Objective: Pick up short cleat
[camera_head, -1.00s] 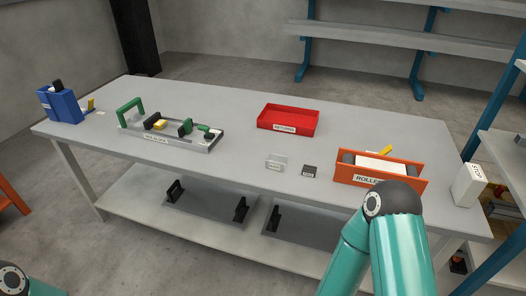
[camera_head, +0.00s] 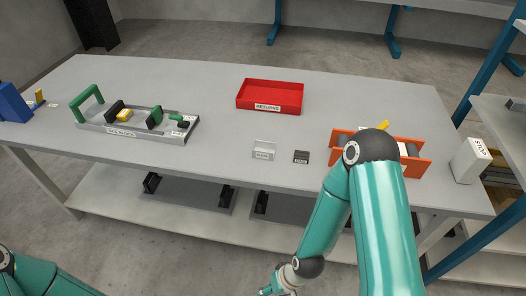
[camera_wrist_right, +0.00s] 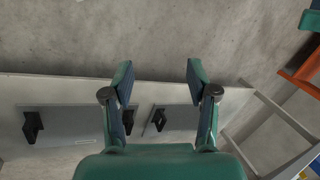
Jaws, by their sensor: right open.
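I cannot tell for sure which thing is the short cleat. Two small labelled pieces stand near the table's front edge: a pale grey bracket (camera_head: 264,150) and a dark block (camera_head: 301,157); their labels are too small to read. My right gripper (camera_wrist_right: 160,75) is open and empty in the right wrist view. In the head view it shows partly at the bottom edge (camera_head: 278,286), in front of the table and below its top, apart from both pieces. My left arm shows at the bottom left, its gripper out of view.
The grey table (camera_head: 220,165) holds a clamp jig tray (camera_head: 130,134), a red returns tray (camera_head: 270,97), an orange roller box (camera_head: 418,168) and a white stop box (camera_head: 470,160). Panels with black handles (camera_head: 225,197) lie on the lower shelf (camera_head: 120,205).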

